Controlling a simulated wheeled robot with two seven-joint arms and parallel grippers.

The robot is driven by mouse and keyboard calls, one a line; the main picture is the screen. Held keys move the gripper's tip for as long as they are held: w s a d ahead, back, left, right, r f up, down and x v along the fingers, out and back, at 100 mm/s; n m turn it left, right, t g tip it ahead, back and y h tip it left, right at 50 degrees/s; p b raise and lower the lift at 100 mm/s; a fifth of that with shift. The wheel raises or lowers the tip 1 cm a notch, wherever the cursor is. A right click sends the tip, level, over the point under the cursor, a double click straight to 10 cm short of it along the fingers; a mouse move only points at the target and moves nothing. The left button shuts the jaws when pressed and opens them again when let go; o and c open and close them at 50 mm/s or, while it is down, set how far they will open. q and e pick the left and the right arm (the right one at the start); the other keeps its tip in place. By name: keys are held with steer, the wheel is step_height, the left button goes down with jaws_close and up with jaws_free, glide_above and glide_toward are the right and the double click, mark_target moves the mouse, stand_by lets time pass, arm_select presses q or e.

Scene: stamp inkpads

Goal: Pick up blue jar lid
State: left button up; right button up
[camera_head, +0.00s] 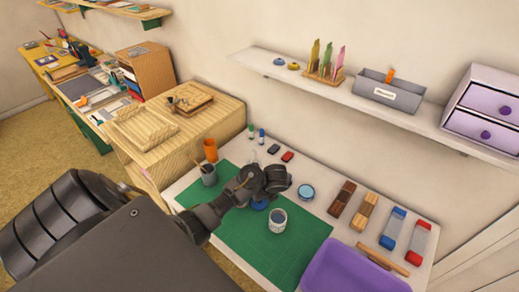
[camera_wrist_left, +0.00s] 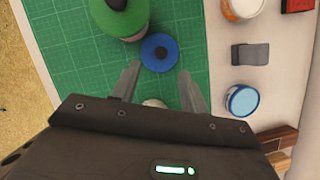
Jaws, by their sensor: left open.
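The blue jar lid (camera_wrist_left: 160,52) is a flat blue disc with a dark knob, lying on the green mat. In the head view a bit of the blue lid (camera_head: 260,205) shows under my left gripper (camera_head: 270,182), which hides the rest. In the left wrist view my left gripper (camera_wrist_left: 158,78) is open, its fingertips just short of the lid, one towards each side, with nothing between them. A white open jar (camera_head: 277,222) with dark contents stands on the mat beside the lid. My right gripper is not in view.
A green round object with a dark centre (camera_wrist_left: 122,14) stands close to the lid. A light-blue-topped jar (camera_head: 306,192), stamps (camera_head: 340,199) and a purple tray (camera_head: 350,268) lie to the right. The green mat (camera_head: 255,254) is clear towards the front.

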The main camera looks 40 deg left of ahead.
arm_select(q)
steer(key=shift+w+a+f, duration=0.2)
steer(key=shift+a+f, duration=0.05)
steer(key=shift+f, duration=0.35)
steer(key=shift+a+f, duration=0.15)
steer(key=shift+f, duration=0.15)
steer(key=x, duration=0.5)
steer(key=shift+r+b, duration=0.1)
steer(key=shift+b, duration=0.2)
steer(key=shift+c, duration=0.5)
jaws_close()
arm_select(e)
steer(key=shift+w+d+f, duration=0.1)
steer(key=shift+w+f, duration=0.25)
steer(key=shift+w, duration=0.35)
